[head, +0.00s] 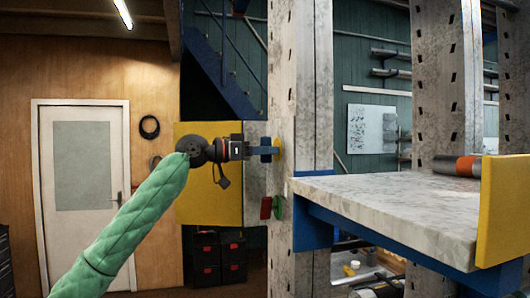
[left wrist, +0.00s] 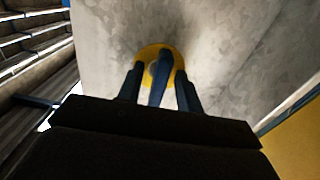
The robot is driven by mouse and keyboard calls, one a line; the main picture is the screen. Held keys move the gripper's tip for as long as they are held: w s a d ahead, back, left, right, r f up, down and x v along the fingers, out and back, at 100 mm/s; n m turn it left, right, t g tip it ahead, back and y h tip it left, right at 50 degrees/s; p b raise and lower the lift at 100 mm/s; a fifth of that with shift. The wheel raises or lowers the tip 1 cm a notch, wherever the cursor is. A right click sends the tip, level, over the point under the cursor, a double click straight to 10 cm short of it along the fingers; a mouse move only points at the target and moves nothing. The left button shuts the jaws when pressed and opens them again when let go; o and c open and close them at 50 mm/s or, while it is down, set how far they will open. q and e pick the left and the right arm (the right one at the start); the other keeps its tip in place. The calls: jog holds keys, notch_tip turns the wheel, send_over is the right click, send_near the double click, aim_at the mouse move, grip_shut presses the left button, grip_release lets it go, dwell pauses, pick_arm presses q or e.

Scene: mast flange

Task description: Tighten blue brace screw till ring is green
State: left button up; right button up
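The blue brace screw (head: 266,150) sticks out from the left face of the grey metal post, with a yellow ring (head: 277,146) at its base. My left gripper (head: 263,150) reaches it from the left at the same height. In the left wrist view, the blue screw handle (left wrist: 160,80) stands between my two fingertips (left wrist: 160,90), with the yellow ring (left wrist: 166,52) behind it on the grey metal. The fingers are open, one on each side of the handle, with narrow gaps showing. My right gripper is in neither view.
Below, a red screw handle (head: 266,207) with a green ring (head: 278,207) sits on the same post (head: 312,100). To the right, a pale shelf (head: 400,205) on a blue frame holds a grey and orange cylinder (head: 457,166). A yellow panel (head: 215,200) stands behind my gripper.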

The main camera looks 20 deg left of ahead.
pick_arm(q)
jog(key=shift+s, duration=0.1)
jog(key=shift+s+a, duration=0.1)
jog(key=shift+a, duration=0.05)
jog(key=b+v, duration=0.1)
jog(key=v, duration=0.3)
jog(key=shift+s+a+b, duration=0.15)
jog(key=shift+a+b, duration=0.1)
jog(key=shift+b, duration=0.05)
dwell(0.3)
